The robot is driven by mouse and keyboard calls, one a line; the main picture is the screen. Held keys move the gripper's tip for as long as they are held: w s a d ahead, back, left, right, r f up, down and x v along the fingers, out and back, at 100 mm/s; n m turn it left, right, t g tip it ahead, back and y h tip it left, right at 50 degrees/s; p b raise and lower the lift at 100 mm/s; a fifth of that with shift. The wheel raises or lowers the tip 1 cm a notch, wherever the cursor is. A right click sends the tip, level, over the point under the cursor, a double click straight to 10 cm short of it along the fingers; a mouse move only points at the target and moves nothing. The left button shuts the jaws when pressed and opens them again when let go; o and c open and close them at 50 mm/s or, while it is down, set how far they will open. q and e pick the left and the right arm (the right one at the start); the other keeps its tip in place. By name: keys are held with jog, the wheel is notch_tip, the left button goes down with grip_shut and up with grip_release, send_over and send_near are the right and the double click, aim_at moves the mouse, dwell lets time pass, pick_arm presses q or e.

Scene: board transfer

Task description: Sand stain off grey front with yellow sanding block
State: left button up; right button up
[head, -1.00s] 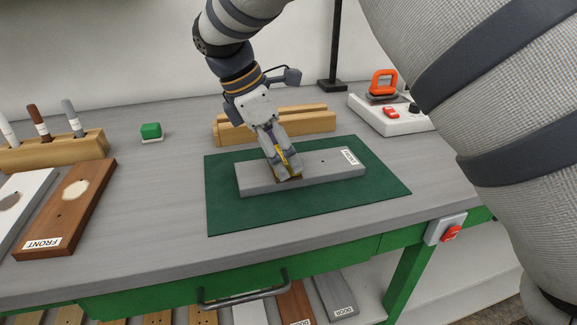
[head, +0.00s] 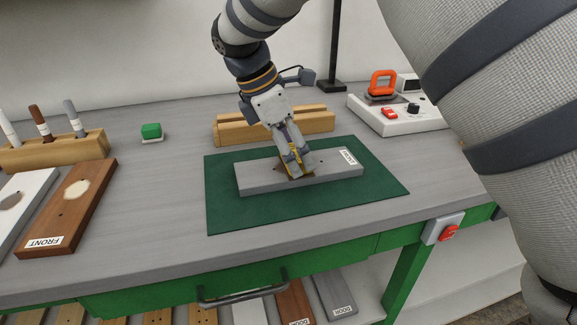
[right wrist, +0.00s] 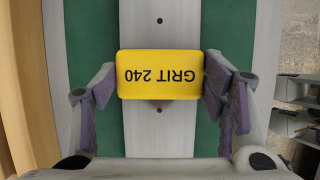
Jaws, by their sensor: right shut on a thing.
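My right gripper (head: 295,168) is shut on the yellow sanding block, over the grey front (head: 255,184). The block (right wrist: 160,75) reads "GRIT 240" upside down in the right wrist view and sits between the two finger pads. In the head view mostly its edges show past the fingers. My left gripper is not in view.
The grey front lies on a green mat (head: 225,216). A wooden rack (head: 233,132) stands behind it. A brown front (head: 90,205) and a pen holder (head: 55,155) are at left, with a green block (head: 151,131). A white device (head: 385,122) with an orange handle is back right.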

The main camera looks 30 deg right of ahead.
jog(key=shift+s+d, duration=0.15)
jog(key=shift+d, duration=0.35)
jog(key=shift+r, duration=3.6)
jog(key=shift+f, duration=0.1)
jog(key=shift+f, duration=3.1)
jog(key=shift+f, duration=0.4)
jog(key=shift+a, duration=0.1)
